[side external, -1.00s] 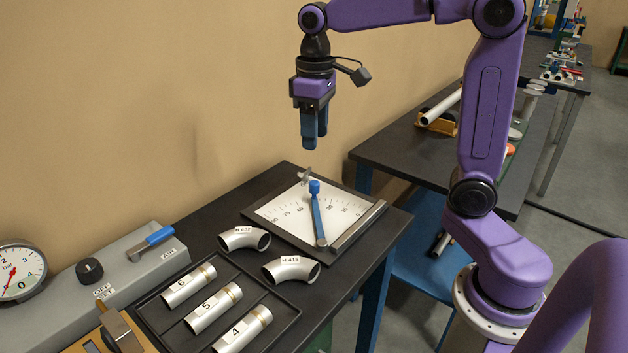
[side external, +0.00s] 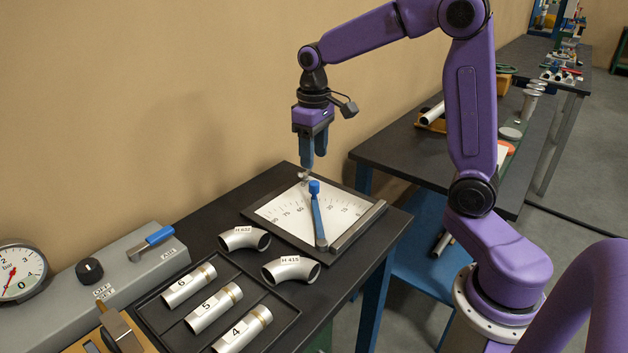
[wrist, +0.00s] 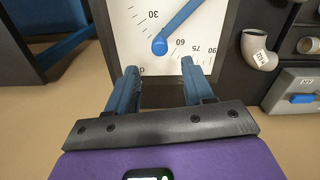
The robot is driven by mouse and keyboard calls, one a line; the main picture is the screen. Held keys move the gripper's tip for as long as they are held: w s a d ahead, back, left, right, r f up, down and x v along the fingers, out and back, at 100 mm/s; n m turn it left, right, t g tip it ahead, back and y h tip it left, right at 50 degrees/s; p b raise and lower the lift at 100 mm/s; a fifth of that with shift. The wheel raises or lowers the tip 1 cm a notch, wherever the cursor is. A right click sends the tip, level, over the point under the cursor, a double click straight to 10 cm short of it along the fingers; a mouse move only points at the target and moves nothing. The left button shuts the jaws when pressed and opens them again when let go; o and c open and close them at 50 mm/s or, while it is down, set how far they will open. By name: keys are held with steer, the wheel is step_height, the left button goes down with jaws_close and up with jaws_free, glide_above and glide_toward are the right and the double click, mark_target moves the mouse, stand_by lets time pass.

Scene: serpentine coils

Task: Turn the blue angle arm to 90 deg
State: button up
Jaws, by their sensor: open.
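The blue angle arm (side external: 318,218) lies across a white dial plate (side external: 276,208) in a dark frame. Its blue knob (side external: 314,187) is at the scale end. In the wrist view the knob (wrist: 159,46) sits between the 30 and 60 marks, nearer 60, and the arm runs up to the right. My gripper (side external: 306,166) is open and empty, above the far edge of the plate. In the wrist view its fingers (wrist: 159,72) are spread below the knob, apart from it.
A metal bar (side external: 358,226) lies along the plate's right side. Two pipe elbows (side external: 245,238) (side external: 291,269) lie nearer the camera, beside a tray (side external: 290,318) of numbered tubes. A grey box (side external: 128,270) with a blue lever stands at the left.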

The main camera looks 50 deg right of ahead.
mark_target(314, 182)
step_height(314, 182, down, 8)
steer(key=shift+r, duration=0.1)
stand_by(0.4)
jaws_close()
